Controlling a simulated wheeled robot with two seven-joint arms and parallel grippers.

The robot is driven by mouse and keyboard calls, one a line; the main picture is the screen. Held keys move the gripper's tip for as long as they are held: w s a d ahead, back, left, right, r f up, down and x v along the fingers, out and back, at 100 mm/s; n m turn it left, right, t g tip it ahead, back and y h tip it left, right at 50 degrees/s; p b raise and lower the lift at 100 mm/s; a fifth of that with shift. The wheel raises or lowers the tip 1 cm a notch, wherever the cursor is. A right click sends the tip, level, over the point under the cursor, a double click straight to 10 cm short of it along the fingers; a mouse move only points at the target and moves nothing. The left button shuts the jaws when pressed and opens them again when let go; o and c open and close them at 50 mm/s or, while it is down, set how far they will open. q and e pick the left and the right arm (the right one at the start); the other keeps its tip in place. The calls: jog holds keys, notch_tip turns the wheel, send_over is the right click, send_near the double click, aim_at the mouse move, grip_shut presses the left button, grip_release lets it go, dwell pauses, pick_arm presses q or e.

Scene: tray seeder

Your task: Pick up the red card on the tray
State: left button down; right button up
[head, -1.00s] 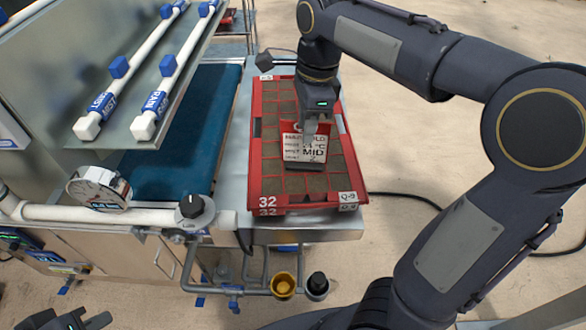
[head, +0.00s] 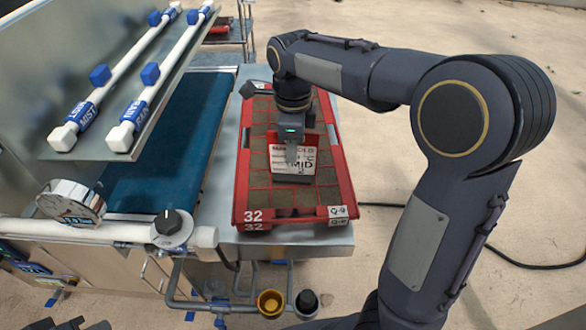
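The red card (head: 308,158), with a white printed face, stands in the red seed tray (head: 290,218) near its middle. A dark block (head: 291,181) shows at its lower edge. My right gripper (head: 291,159) points down at the card, its finger in front of the card's upper part. The gripper hides part of the card, and I cannot tell whether it grips it. My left gripper (head: 84,325) is only partly in view at the bottom left edge, so its opening is unclear.
The tray rests on a metal bench beside a blue conveyor belt (head: 170,145). White pipes with blue clips (head: 100,75) run above the belt. A gauge (head: 72,202) and a knob (head: 171,224) are at the front. Yellow (head: 270,302) and black cups sit below.

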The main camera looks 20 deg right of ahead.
grip_shut()
jog(key=shift+r, duration=0.2)
dwell(0.3)
